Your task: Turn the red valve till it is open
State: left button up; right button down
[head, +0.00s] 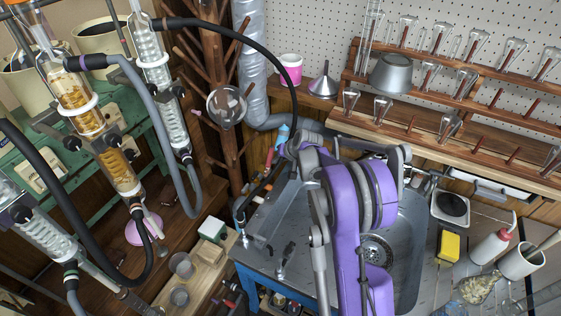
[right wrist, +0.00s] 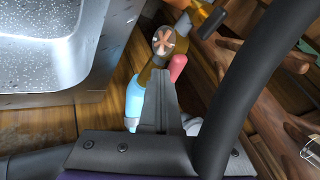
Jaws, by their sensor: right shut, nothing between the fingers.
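A pinkish-red rounded part (right wrist: 177,67) and a light-blue part (right wrist: 134,101) lie either side of my fingers. My right gripper (right wrist: 158,74) is shut and empty, pointing at the wheel; I cannot tell whether it touches. My left gripper is out of view.
The metal sink (head: 410,235) lies under my right arm. A black hose (head: 275,45) arches over from the glassware at left. A wooden peg stand (head: 227,150) and a silver duct (head: 250,75) stand close behind. The rack (head: 480,150) at right holds flasks.

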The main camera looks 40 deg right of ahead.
aim_at(267, 162)
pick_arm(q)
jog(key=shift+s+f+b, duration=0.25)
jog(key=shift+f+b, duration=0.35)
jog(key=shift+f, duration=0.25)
pick_arm(e)
jog(key=shift+w+a+m, duration=0.2)
jog(key=shift+w+a, duration=0.15)
jog(key=shift+a, duration=0.3)
jog(key=shift+w+a+m, duration=0.2)
jog(key=shift+w+a, duration=0.15)
jog(key=shift+a, duration=0.3)
jog(key=shift+w, duration=0.1)
